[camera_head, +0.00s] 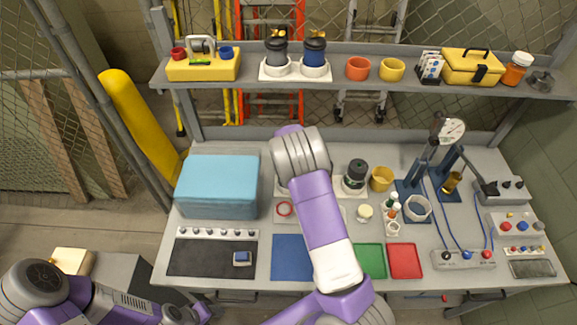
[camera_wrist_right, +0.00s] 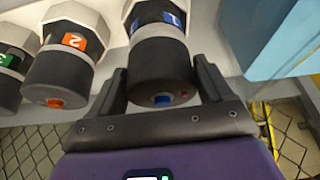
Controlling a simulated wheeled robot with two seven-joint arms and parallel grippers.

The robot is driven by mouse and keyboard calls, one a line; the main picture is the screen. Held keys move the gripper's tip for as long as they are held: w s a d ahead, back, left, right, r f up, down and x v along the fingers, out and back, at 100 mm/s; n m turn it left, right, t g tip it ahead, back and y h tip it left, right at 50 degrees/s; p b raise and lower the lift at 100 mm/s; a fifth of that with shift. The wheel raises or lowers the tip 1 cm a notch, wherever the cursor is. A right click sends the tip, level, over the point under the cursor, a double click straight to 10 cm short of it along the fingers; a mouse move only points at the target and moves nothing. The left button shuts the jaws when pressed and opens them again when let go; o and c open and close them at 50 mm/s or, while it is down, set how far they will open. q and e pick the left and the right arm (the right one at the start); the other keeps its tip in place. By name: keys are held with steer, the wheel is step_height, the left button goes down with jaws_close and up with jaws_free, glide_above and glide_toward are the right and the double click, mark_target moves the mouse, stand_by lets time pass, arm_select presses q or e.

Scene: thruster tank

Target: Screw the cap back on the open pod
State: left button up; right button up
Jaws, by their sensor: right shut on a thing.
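In the right wrist view three dark pods stand in pale angular holders. Pod 1 (camera_wrist_right: 158,30) has a blue label and a dark cap (camera_wrist_right: 162,75) with a blue mark on its end. My right gripper (camera_wrist_right: 160,68) has one finger on each side of this cap and is shut on it; the cap lines up with the pod. Pod 2 (camera_wrist_right: 62,65) has an orange mark and pod 3 (camera_wrist_right: 10,70) a green one. In the head view my right arm hides its gripper and pods 1 and 2; pod 3 shows (camera_head: 355,173). My left gripper is out of view.
A light-blue box (camera_head: 217,186) stands close to the left of my right arm. A yellow cup (camera_head: 381,178) and a gauge stand (camera_head: 452,131) are to the right. A loaded shelf (camera_head: 430,88) runs behind.

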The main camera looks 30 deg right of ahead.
steer(key=shift+f+b, duration=0.4)
steer(key=shift+f, duration=0.05)
stand_by(0.4)
steer(key=o, duration=0.9)
steer(key=shift+o, duration=0.2)
steer(key=shift+r, duration=0.1)
steer(key=v, duration=0.7)
steer(key=shift+r, duration=0.2)
